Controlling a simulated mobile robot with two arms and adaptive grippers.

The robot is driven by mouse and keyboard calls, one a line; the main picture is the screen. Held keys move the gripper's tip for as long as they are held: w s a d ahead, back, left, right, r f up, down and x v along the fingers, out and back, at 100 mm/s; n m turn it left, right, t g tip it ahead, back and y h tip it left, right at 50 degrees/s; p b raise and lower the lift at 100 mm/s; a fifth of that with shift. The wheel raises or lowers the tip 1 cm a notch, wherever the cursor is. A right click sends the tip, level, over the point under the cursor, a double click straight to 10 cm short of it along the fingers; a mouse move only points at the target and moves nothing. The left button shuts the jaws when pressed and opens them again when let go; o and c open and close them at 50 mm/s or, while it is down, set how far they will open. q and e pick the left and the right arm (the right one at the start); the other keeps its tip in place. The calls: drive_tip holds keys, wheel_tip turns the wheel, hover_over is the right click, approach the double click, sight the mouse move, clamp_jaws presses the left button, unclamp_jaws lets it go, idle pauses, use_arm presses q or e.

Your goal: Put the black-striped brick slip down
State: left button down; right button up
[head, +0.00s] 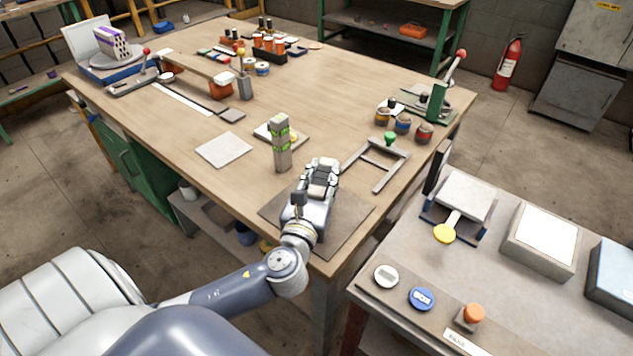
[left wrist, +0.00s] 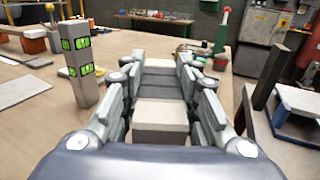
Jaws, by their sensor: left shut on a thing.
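My left gripper (head: 322,168) is low over the dark mat (head: 352,225) at the table's near corner, its fingers pointing away from me. It is shut on the black-striped brick slip (left wrist: 160,113), which lies between the fingers in the left wrist view. The slip has a pale grey-beige face with a dark band across it; in the head view a small part of it (head: 319,189) shows between the fingers. I cannot tell whether the slip touches the surface below. My right gripper is not in view.
A grey post with green displays (head: 282,145) stands just left of my gripper. A pale square tile (head: 224,149) lies farther left. A metal frame (head: 378,171) with a green knob lies at the right. Paint pots (head: 403,124) and a green lever press (head: 437,102) stand behind it.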

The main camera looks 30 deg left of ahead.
use_arm(q)
drive_tip(key=shift+w+a+f, duration=0.1)
drive_tip(key=shift+w+a, duration=0.1)
drive_tip(key=shift+a, duration=0.3)
drive_tip(key=shift+w+a, duration=0.15)
drive_tip(key=shift+a, duration=0.35)
drive_tip(key=shift+a+f, duration=0.1)
drive_tip(key=shift+f, duration=0.1)
wheel_tip(320, 180, down, 3)
drive_tip(key=shift+f+b, duration=0.1)
drive_tip(key=shift+b, duration=0.3)
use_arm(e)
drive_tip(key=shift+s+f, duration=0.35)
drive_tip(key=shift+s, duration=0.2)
use_arm(q)
drive_tip(key=shift+f, duration=0.1)
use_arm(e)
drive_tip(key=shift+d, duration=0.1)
use_arm(q)
drive_tip(key=c, duration=1.2)
unclamp_jaws()
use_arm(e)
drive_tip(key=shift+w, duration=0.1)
